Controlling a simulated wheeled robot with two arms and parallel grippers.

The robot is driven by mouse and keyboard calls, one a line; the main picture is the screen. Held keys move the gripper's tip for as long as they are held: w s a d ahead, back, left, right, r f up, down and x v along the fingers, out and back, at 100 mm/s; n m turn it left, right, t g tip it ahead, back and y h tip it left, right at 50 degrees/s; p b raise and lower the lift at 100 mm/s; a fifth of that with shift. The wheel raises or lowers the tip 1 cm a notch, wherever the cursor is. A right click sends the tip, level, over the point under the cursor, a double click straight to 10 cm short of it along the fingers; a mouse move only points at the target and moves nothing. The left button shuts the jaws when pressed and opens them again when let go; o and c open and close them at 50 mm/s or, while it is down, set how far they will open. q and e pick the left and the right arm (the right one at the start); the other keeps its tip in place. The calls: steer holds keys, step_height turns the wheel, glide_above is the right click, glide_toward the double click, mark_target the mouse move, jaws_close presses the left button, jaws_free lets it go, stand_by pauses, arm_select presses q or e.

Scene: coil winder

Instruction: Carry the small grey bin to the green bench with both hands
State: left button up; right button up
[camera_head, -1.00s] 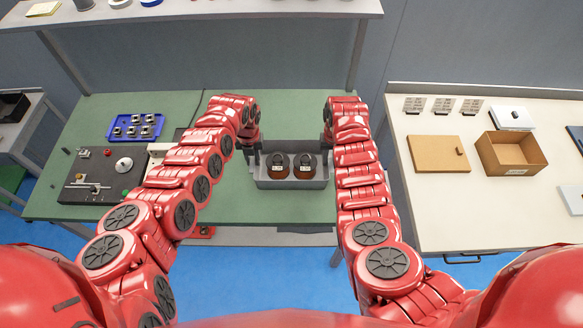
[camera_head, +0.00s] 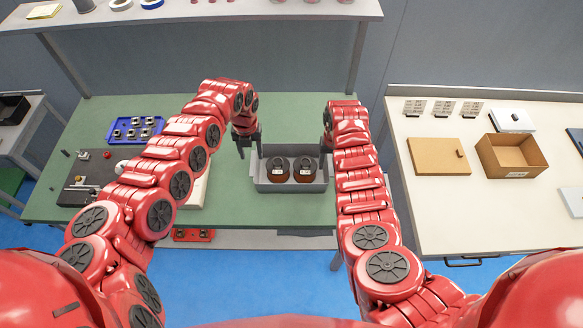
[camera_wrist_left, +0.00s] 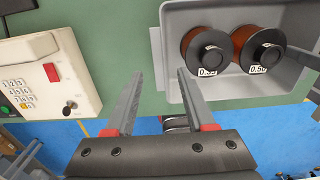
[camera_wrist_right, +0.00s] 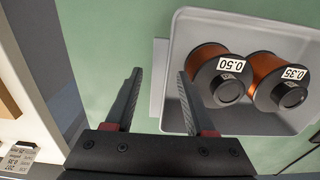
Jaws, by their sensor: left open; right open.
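The small grey bin (camera_head: 290,187) stands on the green bench (camera_head: 110,210) near its front edge. It holds two copper wire spools (camera_head: 278,169) with black flanges, labelled 0.50 and 0.35. My left gripper (camera_head: 248,146) is open, above and just left of the bin. In the left wrist view its open fingers (camera_wrist_left: 155,95) are beside the bin's end wall (camera_wrist_left: 165,50), apart from it. My right gripper is mostly hidden behind its arm in the head view. In the right wrist view its open fingers (camera_wrist_right: 160,95) are by the bin's other end, near the end handle (camera_wrist_right: 158,75).
A beige keypad unit (camera_wrist_left: 45,75) is left of my left gripper. A white table (camera_head: 440,220) with an open cardboard box (camera_head: 511,155) stands to the right.

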steer(key=shift+r, duration=0.1)
arm_select(q)
step_height(320, 180, up, 6)
arm_select(e)
step_height(320, 180, up, 12)
stand_by(0.5)
stand_by(0.4)
